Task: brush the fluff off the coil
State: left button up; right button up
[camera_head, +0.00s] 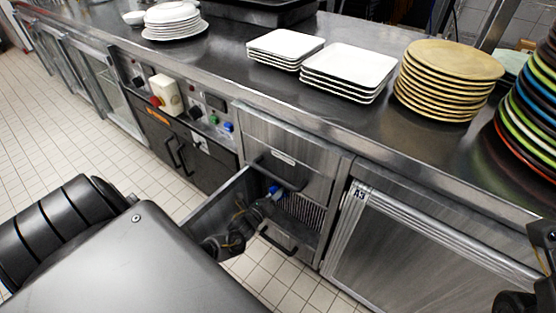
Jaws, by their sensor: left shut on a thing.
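The coil (305,212) shows as a dark finned grille inside the open lower bay of the steel counter, at the picture's middle. My left gripper (268,202) is at the mouth of this bay, just left of the coil. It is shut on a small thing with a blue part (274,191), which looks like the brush. Its bristles are hidden or too small to make out. I cannot tell whether it touches the coil. Fluff cannot be made out at this size. Dark parts of my right arm show at the right edge, but no right fingertips are clear.
An open steel panel (213,208) juts out left of the bay, close to my left arm. A closed door (410,245) marked A3 is to the right. White square plates (348,65), tan plates (450,62) and coloured plates (535,95) stand on the counter.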

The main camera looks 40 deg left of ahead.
pick_arm(q)
jog(key=shift+s+d+p, duration=0.1)
jog(key=shift+s+p, duration=1)
jog(key=shift+s, duration=1.85)
jog(key=s+p, duration=0.1)
jog(key=s, duration=0.2)
jog(key=shift+d, duration=0.1)
